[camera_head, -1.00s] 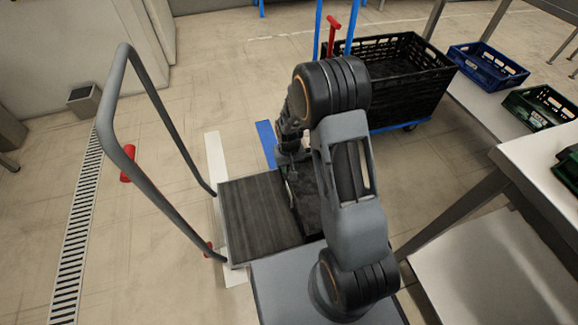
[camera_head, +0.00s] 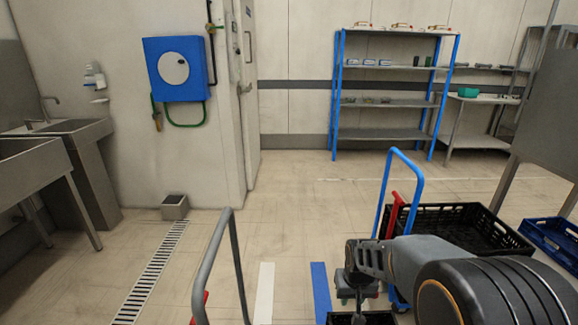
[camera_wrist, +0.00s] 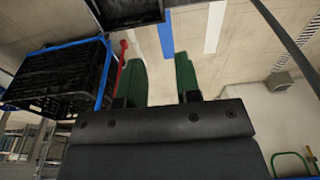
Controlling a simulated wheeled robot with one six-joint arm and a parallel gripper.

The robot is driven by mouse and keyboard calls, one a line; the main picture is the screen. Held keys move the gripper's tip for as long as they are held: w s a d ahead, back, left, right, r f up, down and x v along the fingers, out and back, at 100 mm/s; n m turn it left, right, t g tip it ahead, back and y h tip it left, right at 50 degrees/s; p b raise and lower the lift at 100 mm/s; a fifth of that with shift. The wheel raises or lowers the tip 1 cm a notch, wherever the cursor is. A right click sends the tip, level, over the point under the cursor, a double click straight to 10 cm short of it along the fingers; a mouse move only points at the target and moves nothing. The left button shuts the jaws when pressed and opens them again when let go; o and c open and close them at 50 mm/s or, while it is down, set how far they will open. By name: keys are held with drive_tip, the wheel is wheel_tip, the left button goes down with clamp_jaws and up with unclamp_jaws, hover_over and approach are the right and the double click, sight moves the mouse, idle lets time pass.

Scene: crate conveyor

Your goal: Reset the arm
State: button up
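My arm reaches forward from the bottom right of the head view. My gripper (camera_head: 357,288) is at its far end, low in the picture, over or near a black crate (camera_head: 376,317) cut off by the bottom edge. In the wrist view my gripper (camera_wrist: 161,78) shows two green fingers standing apart with nothing between them. A black crate edge (camera_wrist: 128,12) shows beyond the fingertips at the top of that view.
A grey trolley handle (camera_head: 218,262) stands left of the gripper. A black crate (camera_head: 480,218) on a cart with a blue handle (camera_head: 420,185) stands to the right, beside a blue crate (camera_head: 556,238). Blue shelving (camera_head: 390,103) stands far back, with open floor before it.

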drive_tip(key=s+r+p, duration=0.4)
drive_tip(key=r+p, duration=0.1)
drive_tip(key=r, duration=0.5)
drive_tip(key=s+r+t+p, duration=0.1)
drive_tip(key=s+r+p, duration=0.3)
drive_tip(key=r, duration=0.5)
drive_tip(key=s+r+t+p, duration=0.1)
drive_tip(key=s+r+p, duration=0.3)
drive_tip(key=r+p, duration=0.3)
drive_tip(key=v, duration=0.3)
drive_tip(key=shift+r, duration=0.4)
drive_tip(key=shift+w, duration=0.1)
